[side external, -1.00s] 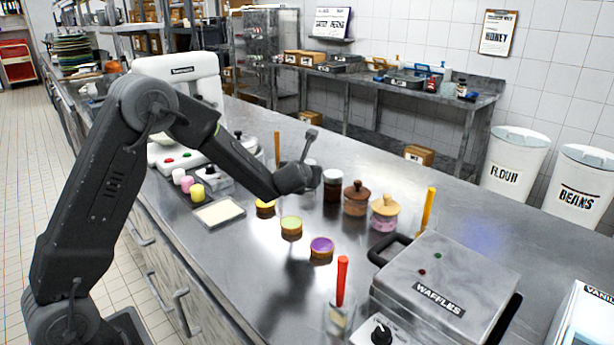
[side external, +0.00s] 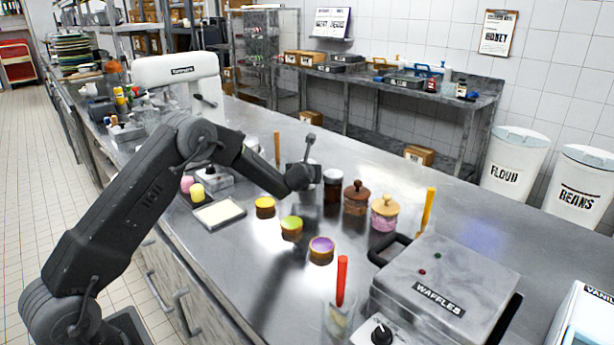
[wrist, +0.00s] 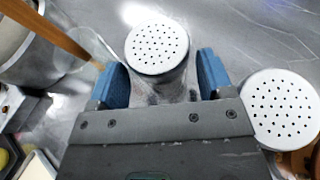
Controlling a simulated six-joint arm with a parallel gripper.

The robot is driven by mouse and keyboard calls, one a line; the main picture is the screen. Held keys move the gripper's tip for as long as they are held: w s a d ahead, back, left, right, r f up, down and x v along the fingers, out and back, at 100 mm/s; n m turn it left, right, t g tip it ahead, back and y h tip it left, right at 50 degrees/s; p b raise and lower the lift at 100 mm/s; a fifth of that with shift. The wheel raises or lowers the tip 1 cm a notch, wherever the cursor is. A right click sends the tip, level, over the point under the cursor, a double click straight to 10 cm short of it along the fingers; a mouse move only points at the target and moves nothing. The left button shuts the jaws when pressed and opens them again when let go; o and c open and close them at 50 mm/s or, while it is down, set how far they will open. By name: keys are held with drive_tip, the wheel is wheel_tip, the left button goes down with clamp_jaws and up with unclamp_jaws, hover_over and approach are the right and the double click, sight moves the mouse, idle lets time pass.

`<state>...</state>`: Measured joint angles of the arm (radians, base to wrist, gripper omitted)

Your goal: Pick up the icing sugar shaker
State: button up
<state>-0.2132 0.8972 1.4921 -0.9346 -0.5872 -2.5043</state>
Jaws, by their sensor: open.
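A shaker with a white perforated lid (wrist: 157,47) stands between the two blue fingers of my open gripper (wrist: 162,80) in the wrist view. Its body looks pale or greyish, which fits icing sugar, but no label is readable. In the side view my gripper (side external: 303,178) is over this shaker and hides most of it. A second white-lidded shaker (wrist: 282,105) stands just outside the right finger. In the side view a shaker with dark contents (side external: 333,185) stands to the right of my gripper. I cannot tell whether either finger touches the shaker.
A wooden handle (wrist: 50,32) rises from a grey container beside the left finger. The waffle maker (side external: 440,285) is at front right.

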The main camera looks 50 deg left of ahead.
drive_tip(key=shift+x, duration=1.3)
drive_tip(key=shift+c, duration=0.2)
